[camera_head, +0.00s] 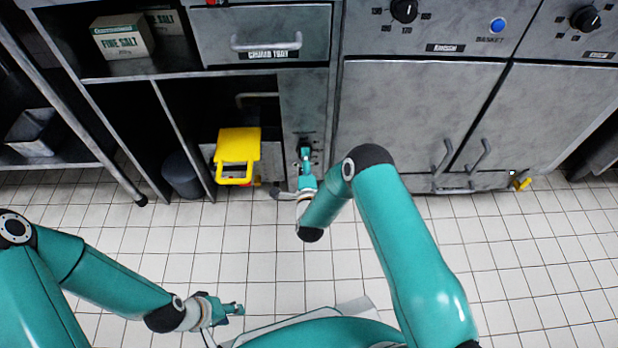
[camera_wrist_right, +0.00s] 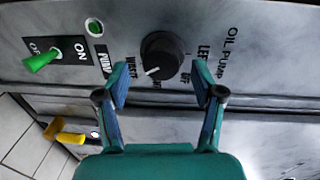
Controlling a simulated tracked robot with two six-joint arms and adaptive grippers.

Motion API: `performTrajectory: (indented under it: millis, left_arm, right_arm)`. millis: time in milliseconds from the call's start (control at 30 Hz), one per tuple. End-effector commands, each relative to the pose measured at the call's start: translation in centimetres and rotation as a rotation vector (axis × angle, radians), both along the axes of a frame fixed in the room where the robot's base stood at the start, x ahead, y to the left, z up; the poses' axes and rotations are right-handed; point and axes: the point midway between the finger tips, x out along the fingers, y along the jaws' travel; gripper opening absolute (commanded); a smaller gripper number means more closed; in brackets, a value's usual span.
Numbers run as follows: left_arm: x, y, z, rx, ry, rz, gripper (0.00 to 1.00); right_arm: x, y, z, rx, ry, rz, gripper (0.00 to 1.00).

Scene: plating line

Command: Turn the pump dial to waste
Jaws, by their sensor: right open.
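The black round pump dial (camera_wrist_right: 162,55) is on the grey panel in the right wrist view, by the "OIL PUMP" label. A WASTE label is left of it; LEFT and OFF labels are right of it. Its white pointer mark is at its lower left edge, pointing down and slightly left. My right gripper (camera_wrist_right: 161,86) is open, its two fingers below the dial on either side, with nothing between them. In the head view my right gripper (camera_head: 305,156) is at the narrow panel and covers the dial. My left gripper (camera_head: 232,309) is low over the floor, too small to read.
A green toggle switch (camera_wrist_right: 42,61) with ON and OFF labels and a green lamp (camera_wrist_right: 95,27) are left of the dial. Grey cabinet doors (camera_head: 410,115) are to the right. The tiled floor is clear.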

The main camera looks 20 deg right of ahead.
Motion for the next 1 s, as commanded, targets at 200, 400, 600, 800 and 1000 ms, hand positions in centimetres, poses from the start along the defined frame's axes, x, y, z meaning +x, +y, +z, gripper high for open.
performTrajectory:
  millis: [200, 400, 600, 800, 1000]
  left_arm:
    - [0.0, 0.0, 0.0, 0.000, 0.000, 0.000, 0.40]
    - [0.0, 0.0, 0.0, 0.000, 0.000, 0.000, 0.40]
    - [0.0, 0.0, 0.0, 0.000, 0.000, 0.000, 0.40]
    - [0.0, 0.0, 0.0, 0.000, 0.000, 0.000, 0.40]
    - [0.0, 0.0, -0.1, 0.000, 0.001, 0.000, 0.40]
  right_arm:
    - [-3.8, 1.0, 0.2, 0.000, 0.005, 0.002, 0.67]
    - [-7.6, 2.1, 0.5, 0.000, 0.004, 0.001, 0.67]
    - [-10.1, 2.6, 0.7, 0.000, 0.003, -0.001, 0.67]
    - [-10.7, 2.7, 0.7, -0.001, 0.001, -0.003, 0.67]
    - [-10.7, 2.7, 0.8, -0.001, 0.001, -0.003, 0.67]
